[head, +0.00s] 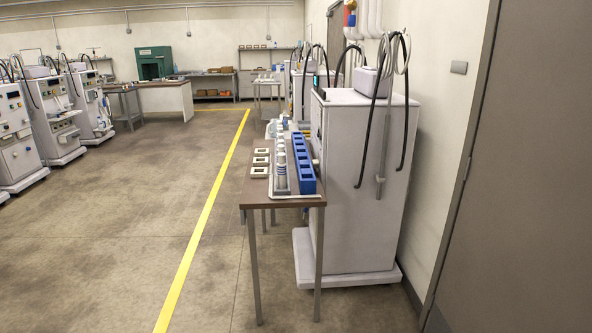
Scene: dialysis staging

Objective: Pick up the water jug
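I cannot make out a water jug for certain in the head view. A narrow brown-topped table (257,188) stands right of centre. On it a white tray (296,196) holds a row of small white-and-blue bottles (280,165) beside a long blue rack (303,163). Paler items at the table's far end are too small to name. Neither of my grippers shows in the head view.
A tall white dialysis machine (358,190) with black hoses stands right of the table, near a grey door (520,200). More machines (15,140) line the left. A yellow floor line (205,215) runs through the open floor. A desk (165,98) stands farther back.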

